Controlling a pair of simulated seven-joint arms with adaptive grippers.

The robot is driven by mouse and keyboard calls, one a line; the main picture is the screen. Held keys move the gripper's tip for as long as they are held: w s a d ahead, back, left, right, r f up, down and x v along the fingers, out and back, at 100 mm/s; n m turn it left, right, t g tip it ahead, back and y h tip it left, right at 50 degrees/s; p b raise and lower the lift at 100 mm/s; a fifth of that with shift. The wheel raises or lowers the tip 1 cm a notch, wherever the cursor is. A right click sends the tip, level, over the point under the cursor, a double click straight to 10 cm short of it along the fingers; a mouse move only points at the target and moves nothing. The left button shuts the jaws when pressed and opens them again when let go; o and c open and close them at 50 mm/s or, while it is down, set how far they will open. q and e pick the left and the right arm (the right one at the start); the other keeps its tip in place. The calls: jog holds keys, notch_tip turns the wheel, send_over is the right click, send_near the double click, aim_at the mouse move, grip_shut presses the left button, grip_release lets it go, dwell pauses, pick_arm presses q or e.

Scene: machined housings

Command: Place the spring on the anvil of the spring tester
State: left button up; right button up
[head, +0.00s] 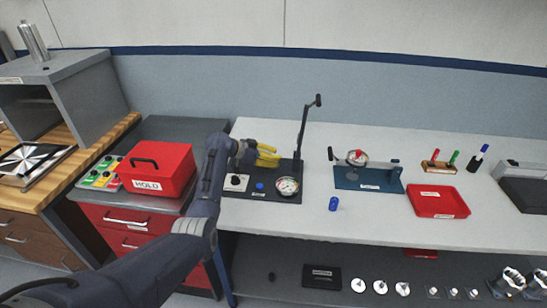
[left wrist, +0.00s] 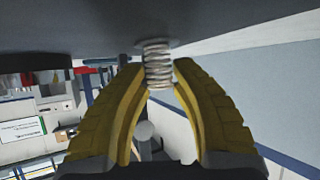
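The spring tester (head: 262,193) has a dark base, a tall post with a lever, a round dial gauge (head: 288,187) and a white square plate (head: 236,182). It stands at the left end of the white bench. My left gripper (head: 276,155), with yellow fingers, is over the back of the tester. In the left wrist view, the silvery coil spring (left wrist: 158,62) is between the fingertips (left wrist: 160,68), which appear to touch it on both sides. One end of the spring is at a dark surface; contact there is unclear. The anvil cannot be made out. My right gripper is out of view.
A red HOLD box (head: 157,170) stands on the cabinet at left. A blue fixture (head: 368,180), a small blue cylinder (head: 333,204), a red tray (head: 438,201) and a pen holder (head: 438,167) are to the right. The bench front between them is clear.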

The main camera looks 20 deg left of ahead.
pick_arm(q)
jog(key=o, duration=0.4)
jog(key=shift+a+r, duration=0.1)
jog(key=shift+r, duration=0.1)
jog(key=v, duration=1.2)
